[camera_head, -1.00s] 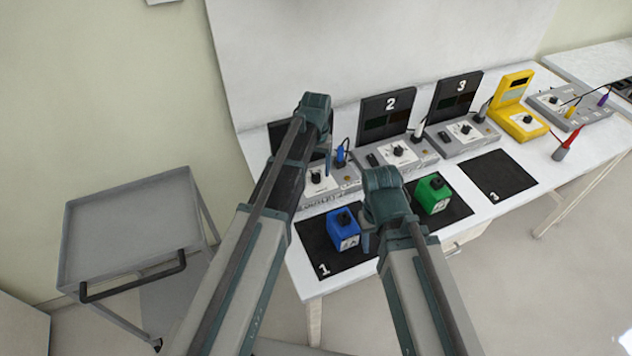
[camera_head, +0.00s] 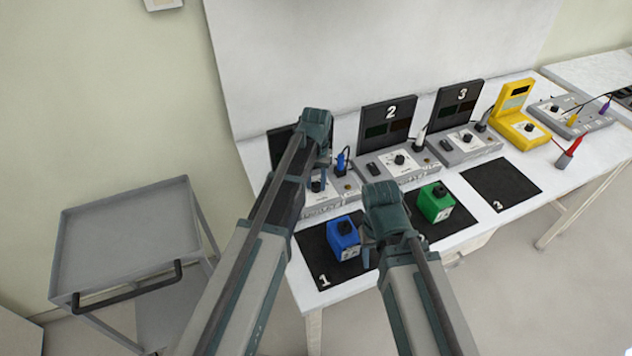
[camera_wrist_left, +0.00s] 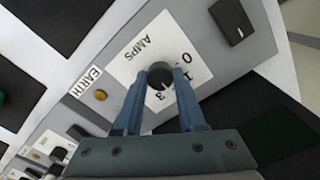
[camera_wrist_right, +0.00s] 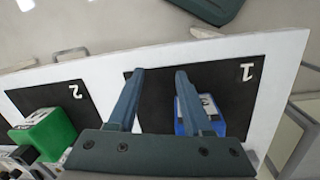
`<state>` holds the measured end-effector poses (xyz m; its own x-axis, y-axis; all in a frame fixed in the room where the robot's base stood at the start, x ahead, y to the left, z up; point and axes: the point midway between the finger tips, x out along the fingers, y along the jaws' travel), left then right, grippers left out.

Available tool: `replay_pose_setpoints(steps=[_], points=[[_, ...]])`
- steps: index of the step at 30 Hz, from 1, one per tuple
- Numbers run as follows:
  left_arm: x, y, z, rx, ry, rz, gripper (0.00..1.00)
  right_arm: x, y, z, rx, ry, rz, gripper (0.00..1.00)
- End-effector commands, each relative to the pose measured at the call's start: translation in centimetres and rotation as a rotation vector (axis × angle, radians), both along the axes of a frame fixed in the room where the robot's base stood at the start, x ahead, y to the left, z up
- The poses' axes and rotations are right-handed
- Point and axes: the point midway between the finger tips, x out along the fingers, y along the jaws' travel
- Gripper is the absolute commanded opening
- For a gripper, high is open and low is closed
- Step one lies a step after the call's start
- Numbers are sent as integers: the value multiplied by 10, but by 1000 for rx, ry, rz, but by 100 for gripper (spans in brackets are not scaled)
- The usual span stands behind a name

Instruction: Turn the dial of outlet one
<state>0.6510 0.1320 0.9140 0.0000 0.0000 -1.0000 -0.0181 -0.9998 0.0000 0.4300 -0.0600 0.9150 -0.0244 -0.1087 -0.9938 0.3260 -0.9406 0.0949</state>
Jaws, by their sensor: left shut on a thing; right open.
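The dial (camera_wrist_left: 160,77) of outlet one is a round black knob on a white AMPS plate (camera_wrist_left: 130,50). In the left wrist view the fingers of my left gripper (camera_wrist_left: 165,78) are shut on its two sides. In the head view the dial (camera_head: 317,184) partly shows below my left gripper (camera_head: 322,178), and my arm hides much of outlet one. The printed numbers 0, 1 and 3 show around the dial. My right gripper (camera_wrist_right: 158,75) is open and empty above mat 1, beside the blue block (camera_head: 343,238).
The green block (camera_head: 436,203) stands on mat 2. Mat 3 (camera_head: 500,184) is bare. Outlet two (camera_head: 398,162), outlet three (camera_head: 466,140) and a yellow unit (camera_head: 520,125) stand along the table's back. A blue plug (camera_head: 342,162) rises beside the dial. A grey cart (camera_head: 130,235) stands left.

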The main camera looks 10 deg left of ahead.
Motion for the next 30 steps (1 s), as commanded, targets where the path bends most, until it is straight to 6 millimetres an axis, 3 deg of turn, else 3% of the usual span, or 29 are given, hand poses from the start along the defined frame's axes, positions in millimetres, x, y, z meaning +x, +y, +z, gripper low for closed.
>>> replay_pose_setpoints(steps=[11, 30], points=[[0, 0, 0, 0, 0, -81, 0, 0, 0, 0, 0, 0, 0, 50], [0, 0, 0, 0, 0, -550, 0, 0, 0, 0, 0, 0, 0, 50]])
